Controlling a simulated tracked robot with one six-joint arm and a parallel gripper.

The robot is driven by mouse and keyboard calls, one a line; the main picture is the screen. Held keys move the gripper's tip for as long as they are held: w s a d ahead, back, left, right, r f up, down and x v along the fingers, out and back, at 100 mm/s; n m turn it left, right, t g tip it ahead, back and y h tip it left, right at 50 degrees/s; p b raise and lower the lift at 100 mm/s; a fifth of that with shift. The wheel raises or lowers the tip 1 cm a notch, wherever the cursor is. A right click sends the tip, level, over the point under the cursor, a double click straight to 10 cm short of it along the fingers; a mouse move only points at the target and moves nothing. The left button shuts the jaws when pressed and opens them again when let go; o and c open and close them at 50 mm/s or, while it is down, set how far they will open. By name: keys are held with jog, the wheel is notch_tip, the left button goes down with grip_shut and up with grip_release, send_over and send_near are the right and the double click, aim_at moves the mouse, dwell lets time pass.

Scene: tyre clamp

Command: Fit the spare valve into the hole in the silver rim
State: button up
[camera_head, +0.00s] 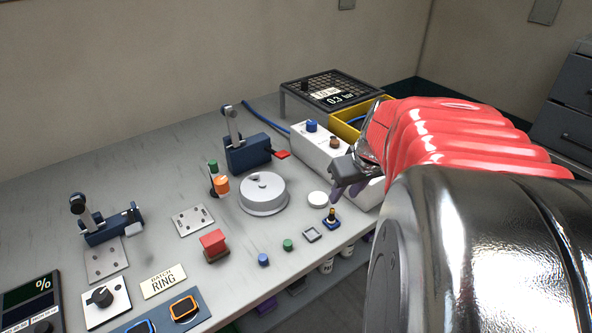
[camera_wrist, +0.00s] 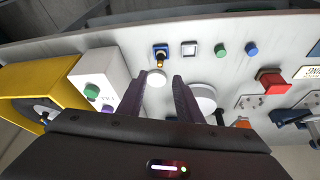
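The spare valve (camera_head: 332,214) has a brass stem and stands upright in a small blue holder (camera_head: 331,223) near the bench's front edge. In the wrist view the valve (camera_wrist: 160,61) shows just beyond my fingertips. The silver rim (camera_head: 264,198) is a round, low drum lying flat on the bench, left of the valve. Part of the rim (camera_wrist: 204,92) shows beside the right finger in the wrist view. A small dark mark is on its top; I cannot tell if it is the hole. My gripper (camera_wrist: 159,78) is open and empty, above the bench near the valve.
A white box (camera_head: 325,150) with knobs and a yellow bin (camera_head: 349,128) stand behind my gripper. A blue clamp (camera_head: 247,152) is behind the rim. A red block (camera_head: 214,244) and small buttons are in front.

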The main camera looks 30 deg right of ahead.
jog(key=shift+s+r, duration=0.25)
jog(key=shift+r, duration=0.35)
jog(key=s+a+r+n, duration=0.1)
jog(key=s+a, duration=0.1)
jog(key=a, duration=1.1)
jog(key=s+a+r+n+t+y, duration=0.1)
jog(key=s+a, duration=0.2)
jog(key=a, duration=1)
jog(key=shift+a+r+n, duration=0.3)
jog(key=shift+a+r, duration=0.05)
jog(key=shift+o, duration=0.5)
jog(key=shift+d, duration=0.1)
